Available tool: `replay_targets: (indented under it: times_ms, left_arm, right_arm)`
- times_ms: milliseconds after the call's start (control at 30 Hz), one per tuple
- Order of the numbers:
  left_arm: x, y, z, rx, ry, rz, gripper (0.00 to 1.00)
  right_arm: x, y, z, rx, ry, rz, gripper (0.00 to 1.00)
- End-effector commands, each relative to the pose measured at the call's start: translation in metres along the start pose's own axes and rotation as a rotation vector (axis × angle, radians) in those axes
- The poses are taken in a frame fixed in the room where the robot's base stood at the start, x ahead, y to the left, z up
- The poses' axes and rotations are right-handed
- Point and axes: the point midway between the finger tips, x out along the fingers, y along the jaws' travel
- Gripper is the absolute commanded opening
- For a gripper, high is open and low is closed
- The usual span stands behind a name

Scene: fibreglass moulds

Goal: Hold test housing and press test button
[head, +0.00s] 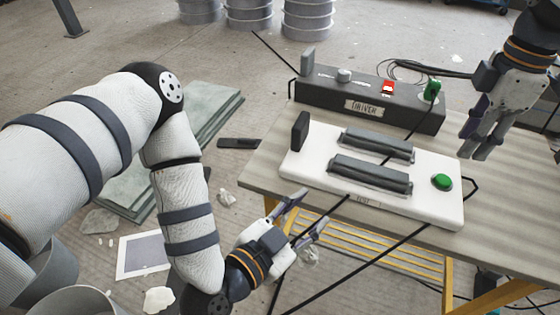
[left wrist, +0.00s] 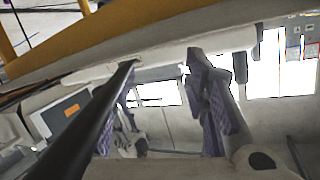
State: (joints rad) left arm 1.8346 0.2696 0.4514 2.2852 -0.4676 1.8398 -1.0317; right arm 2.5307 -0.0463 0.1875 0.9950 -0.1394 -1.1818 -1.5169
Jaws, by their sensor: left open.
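The white test housing (head: 310,168) lies on the table, with two dark grey ribbed bars on top and an upright black piece at its left end. The green test button (head: 441,181) sits on its right part. My left gripper (head: 311,210) is open and empty, just off the housing's front left edge and apart from it. Its two spread fingers also fill the middle of the left wrist view (left wrist: 165,100). My right gripper (head: 472,148) hangs above the table, behind and right of the button, pointing down. Its finger gap is unclear.
A black box labelled DRIVER (head: 370,105) stands behind the housing, with a red switch (head: 387,88) and a green plug (head: 432,91). Black cables cross the table (head: 480,235) and its front edge. Metal drums (head: 305,18) stand on the floor behind. The table's right front is mostly clear.

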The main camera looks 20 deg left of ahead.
Motion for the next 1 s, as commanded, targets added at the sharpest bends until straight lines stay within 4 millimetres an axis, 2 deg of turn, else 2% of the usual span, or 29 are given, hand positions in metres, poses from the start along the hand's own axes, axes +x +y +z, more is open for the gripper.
replay_targets:
  times_ms: [33,100,233,367,800,1000]
  left_arm:
    - [0.006,-0.023,-0.014,-0.044,0.05,-0.09,0.42]
    - [0.009,-0.055,-0.026,-0.165,0.101,-0.207,0.42]
    - [0.009,-0.09,-0.038,-0.281,0.166,-0.325,0.42]
    - [0.016,-0.101,-0.044,-0.31,0.189,-0.353,0.42]
    - [0.103,-0.137,-0.054,-0.312,0.186,-0.357,0.42]
    - [0.12,-0.143,-0.056,-0.312,0.184,-0.354,0.42]
  right_arm:
    - [0.0,0.0,0.0,0.0,0.0,0.0,0.33]
    - [0.0,0.0,0.0,0.0,0.0,0.0,0.33]
    - [0.0,0.0,0.0,0.0,0.0,0.0,0.33]
    - [0.0,0.0,0.0,0.0,0.0,0.0,0.33]
    - [0.0,0.0,0.0,0.0,0.0,0.0,0.33]
    - [0.0,0.0,0.0,0.0,0.0,0.0,0.33]
